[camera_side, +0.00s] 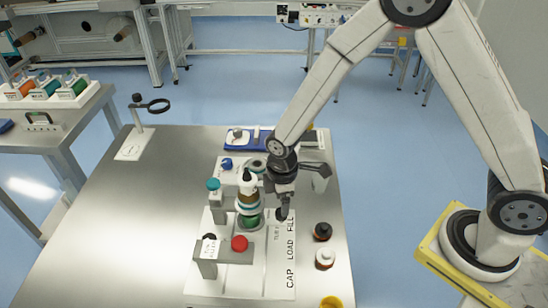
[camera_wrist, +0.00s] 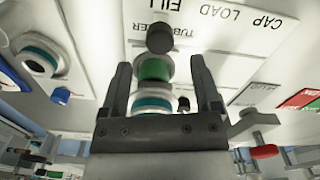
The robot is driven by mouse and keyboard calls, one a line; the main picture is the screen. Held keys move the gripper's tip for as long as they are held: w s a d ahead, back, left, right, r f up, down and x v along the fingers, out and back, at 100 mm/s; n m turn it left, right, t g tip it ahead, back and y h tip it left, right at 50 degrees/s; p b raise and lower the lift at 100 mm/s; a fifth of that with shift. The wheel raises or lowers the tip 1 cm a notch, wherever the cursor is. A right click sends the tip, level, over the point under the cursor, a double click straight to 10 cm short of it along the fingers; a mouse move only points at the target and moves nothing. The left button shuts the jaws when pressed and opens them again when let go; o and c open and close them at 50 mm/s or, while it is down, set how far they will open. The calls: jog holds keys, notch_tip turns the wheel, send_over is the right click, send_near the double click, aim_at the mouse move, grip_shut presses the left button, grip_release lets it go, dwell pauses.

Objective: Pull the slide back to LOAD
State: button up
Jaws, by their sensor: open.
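The white base panel (camera_side: 274,284) is lettered CAP, LOAD and FILL along its right edge; the same lettering shows in the wrist view (camera_wrist: 220,12). A dark round knob (camera_wrist: 160,38), which looks like the slide's handle, stands beside the FILL lettering. In the side view the dark knob (camera_side: 282,214) is just under my fingertips. My gripper (camera_side: 284,203) points down with its fingers apart. In the wrist view my gripper (camera_wrist: 160,65) has its fingers either side of a green part (camera_wrist: 155,70), with the knob beyond the tips. I see no clear contact. The slide's body is partly hidden.
A grey bracket with a red knob (camera_side: 239,243) stands at the front. Dark-capped (camera_side: 323,231) and white-capped (camera_side: 325,259) bottles stand to the right. The table's left side is mostly clear.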

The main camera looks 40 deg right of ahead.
aim_at(262, 217)
jog(key=shift+f, duration=2.35)
grip_shut()
